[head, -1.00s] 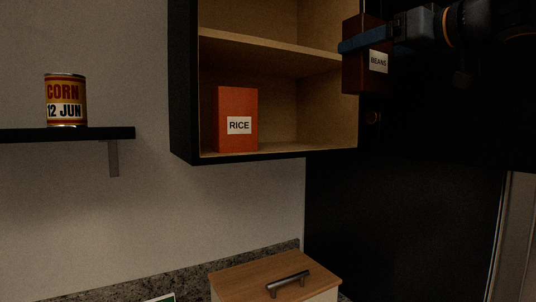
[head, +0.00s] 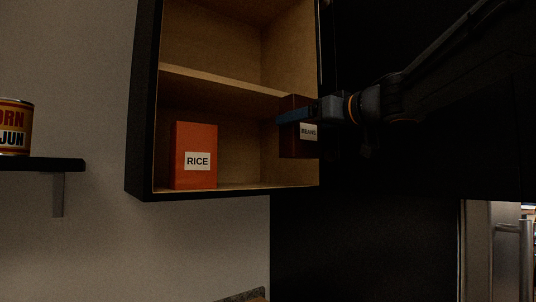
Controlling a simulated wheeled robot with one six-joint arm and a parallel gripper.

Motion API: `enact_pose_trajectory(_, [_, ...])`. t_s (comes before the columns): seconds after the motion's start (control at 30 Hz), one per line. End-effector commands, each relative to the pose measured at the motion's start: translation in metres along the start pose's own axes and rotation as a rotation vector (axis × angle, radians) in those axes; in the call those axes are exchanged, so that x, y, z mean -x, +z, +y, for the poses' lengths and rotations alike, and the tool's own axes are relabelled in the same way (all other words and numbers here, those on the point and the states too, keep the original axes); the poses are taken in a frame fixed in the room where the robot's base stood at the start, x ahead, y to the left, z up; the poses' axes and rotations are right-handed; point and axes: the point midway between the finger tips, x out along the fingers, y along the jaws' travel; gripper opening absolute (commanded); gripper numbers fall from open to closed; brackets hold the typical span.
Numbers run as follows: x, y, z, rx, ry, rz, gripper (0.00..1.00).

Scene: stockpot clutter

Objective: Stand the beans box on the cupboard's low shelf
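The beans box (head: 297,146) is dark red-brown with a white BEANS label, upright, in front of the right side of the cupboard opening. My gripper (head: 293,115) has its blue fingers across the upper part of the box and is shut on it. The box's bottom appears a little above the low shelf's level; how far in it is I cannot tell. The cupboard (head: 146,120) is open, with a black outside and wooden inside. Its low shelf (head: 240,186) holds an orange rice box (head: 195,143) at the left.
A middle shelf (head: 215,79) runs above the low one. The low shelf is clear to the right of the rice box. A corn can (head: 14,128) stands on a black wall shelf (head: 45,164) at the left. A metal handle (head: 526,255) shows at far right.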

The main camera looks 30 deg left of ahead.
Motion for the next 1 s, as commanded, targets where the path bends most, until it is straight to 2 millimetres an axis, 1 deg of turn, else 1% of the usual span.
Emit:
enact_pose_trajectory(0.03, [-0.014,-0.002,-0.002,-0.001,-0.004,0.000,0.38])
enact_pose_trajectory(0.2, [-0.054,-0.001,-0.001,0.000,-0.003,0.000,0.38])
enact_pose_trajectory(0.4, [-0.092,-0.001,-0.002,0.000,-0.002,0.000,0.38])
enact_pose_trajectory(0.57, [-0.116,-0.002,-0.001,0.001,-0.002,0.001,0.38])
enact_pose_trajectory(0.7, [-0.115,0.018,0.000,-0.002,-0.001,0.000,0.38])
enact_pose_trajectory(0.93, [-0.114,0.034,-0.001,-0.001,-0.001,0.001,0.38])
enact_pose_trajectory(1.0, [-0.114,0.043,-0.001,-0.001,-0.001,0.000,0.38])
